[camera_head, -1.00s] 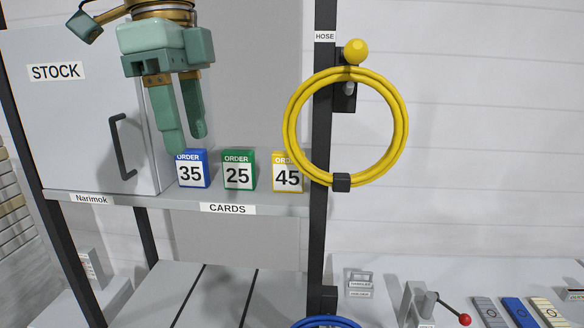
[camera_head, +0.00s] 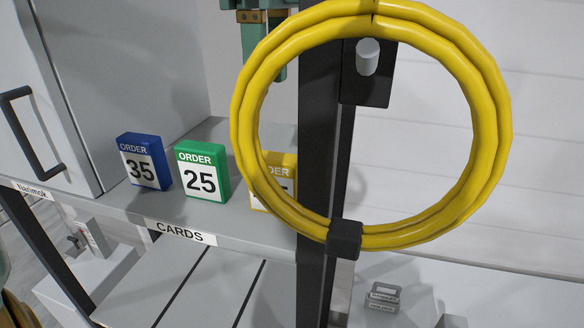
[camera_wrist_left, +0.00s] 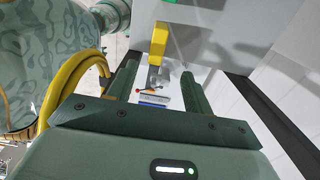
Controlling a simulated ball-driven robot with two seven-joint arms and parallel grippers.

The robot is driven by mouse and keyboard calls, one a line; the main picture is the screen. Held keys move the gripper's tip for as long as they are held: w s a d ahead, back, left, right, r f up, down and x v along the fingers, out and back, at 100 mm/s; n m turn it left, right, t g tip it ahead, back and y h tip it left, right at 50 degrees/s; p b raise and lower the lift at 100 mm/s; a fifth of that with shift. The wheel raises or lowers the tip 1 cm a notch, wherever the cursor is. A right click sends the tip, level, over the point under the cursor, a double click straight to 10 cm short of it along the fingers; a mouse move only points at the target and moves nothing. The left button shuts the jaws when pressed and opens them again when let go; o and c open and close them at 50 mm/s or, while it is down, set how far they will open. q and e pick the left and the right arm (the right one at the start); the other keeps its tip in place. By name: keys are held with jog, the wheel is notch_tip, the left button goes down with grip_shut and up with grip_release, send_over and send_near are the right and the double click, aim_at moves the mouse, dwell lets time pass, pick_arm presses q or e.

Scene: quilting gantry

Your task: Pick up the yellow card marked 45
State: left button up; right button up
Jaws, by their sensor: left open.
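The yellow card (camera_head: 278,166) stands on the cards shelf (camera_head: 127,203), right of the green card. The yellow hose coil crosses in front of it in the head view and hides much of its number. My left gripper (camera_head: 265,64) is above the yellow card, partly hidden behind the hose coil. In the left wrist view my left gripper (camera_wrist_left: 158,72) is open and empty. A yellow block, which looks like the card (camera_wrist_left: 159,40), shows beyond the gap between the fingers, apart from them. My right gripper is not in view.
A green card 25 (camera_head: 202,172) and a blue card 35 (camera_head: 143,162) stand to the left. The yellow hose coil (camera_head: 497,115) hangs on a dark post (camera_head: 317,150) close by; it shows beside the left finger in the wrist view (camera_wrist_left: 68,80). The stock cabinet (camera_head: 85,80) is at left.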

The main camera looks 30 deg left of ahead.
pick_arm(q)
jog(key=b, duration=0.2)
send_over(270, 156)
jog(key=f, duration=0.6)
jog(key=shift+s, duration=0.35)
jog(key=f, duration=0.4)
jog(key=shift+w, duration=0.4)
jog(key=shift+f, duration=0.25)
jog(key=shift+f+p, duration=0.35)
jog(key=shift+p, duration=0.1)
jog(key=f, duration=0.2)
jog(key=f+p, duration=0.1)
jog(key=shift+d+f, duration=0.2)
jog(key=shift+f, duration=0.2)
jog(key=shift+w+f, duration=0.15)
jog(key=shift+f, duration=0.2)
jog(key=c, duration=1.1)
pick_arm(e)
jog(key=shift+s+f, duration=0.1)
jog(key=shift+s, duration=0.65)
